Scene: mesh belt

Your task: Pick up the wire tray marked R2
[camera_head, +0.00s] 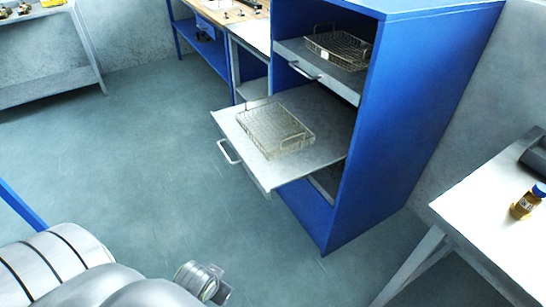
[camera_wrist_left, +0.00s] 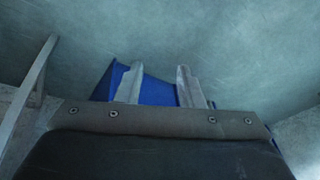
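One wire tray (camera_head: 283,133) lies on a pulled-out grey drawer shelf (camera_head: 243,148) of the blue cabinet. A second wire tray (camera_head: 338,46) sits on the upper shelf inside the cabinet. A small pale tag seems to show on the upper tray's front; no marking is legible on either tray, so I cannot tell which is R2. My left arm lies at the bottom left of the head view, well apart from both trays. In the left wrist view my left gripper (camera_wrist_left: 161,86) has its two fingers apart with nothing between them. My right gripper is not in view.
The blue cabinet (camera_head: 385,130) stands right of centre, its drawer jutting out with a handle (camera_head: 228,152). A white table (camera_head: 495,215) with an amber bottle (camera_head: 527,202) is at right. A workbench (camera_head: 235,22) is behind. The floor (camera_head: 140,140) at left is clear.

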